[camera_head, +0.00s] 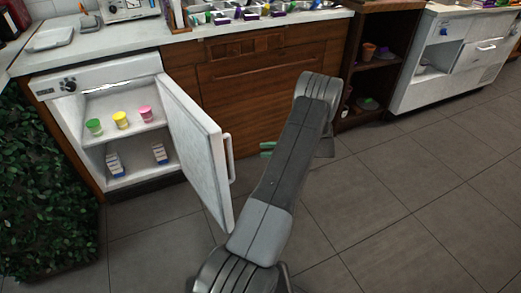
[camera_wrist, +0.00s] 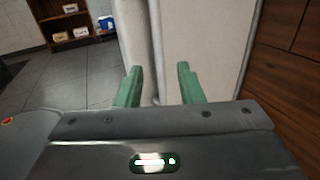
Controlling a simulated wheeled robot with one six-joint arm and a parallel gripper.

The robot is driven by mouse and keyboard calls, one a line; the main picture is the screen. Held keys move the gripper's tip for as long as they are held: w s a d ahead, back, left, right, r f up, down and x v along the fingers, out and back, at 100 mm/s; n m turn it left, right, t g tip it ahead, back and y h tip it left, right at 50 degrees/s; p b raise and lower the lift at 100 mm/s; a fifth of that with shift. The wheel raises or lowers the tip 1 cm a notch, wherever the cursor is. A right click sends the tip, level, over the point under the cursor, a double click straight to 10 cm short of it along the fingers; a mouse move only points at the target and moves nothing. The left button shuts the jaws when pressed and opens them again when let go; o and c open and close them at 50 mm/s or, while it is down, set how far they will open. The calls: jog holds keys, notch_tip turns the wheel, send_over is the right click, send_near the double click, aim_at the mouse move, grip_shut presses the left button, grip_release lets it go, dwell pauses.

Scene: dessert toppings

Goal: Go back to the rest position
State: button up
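My gripper (camera_wrist: 159,72) shows two green fingers set apart, with nothing visibly clamped between them. The white fridge door (camera_wrist: 212,45) lies beyond the fingers in the wrist view. In the head view my gripper (camera_head: 268,149) is mostly hidden behind my arm, to the right of the door handle (camera_head: 231,158), with a visible gap. The fridge door (camera_head: 195,145) stands wide open. Inside the fridge (camera_head: 93,153), green (camera_head: 94,127), yellow (camera_head: 120,120) and pink (camera_head: 146,114) cups stand on the upper shelf.
Two cartons (camera_head: 115,164) (camera_head: 159,154) stand on the lower fridge shelf. The counter (camera_head: 120,38) above carries a tray (camera_head: 50,39) and several toppings. A dark wooden shelf (camera_head: 352,100) and a white cabinet (camera_head: 455,60) stand to the right. The tiled floor (camera_head: 400,190) is clear at the right.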

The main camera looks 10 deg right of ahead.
dwell(0.3)
jog(key=w+a+b, duration=0.2)
jog(key=a, duration=1.1)
jog(key=shift+a, duration=0.25)
jog(key=shift+s, duration=0.1)
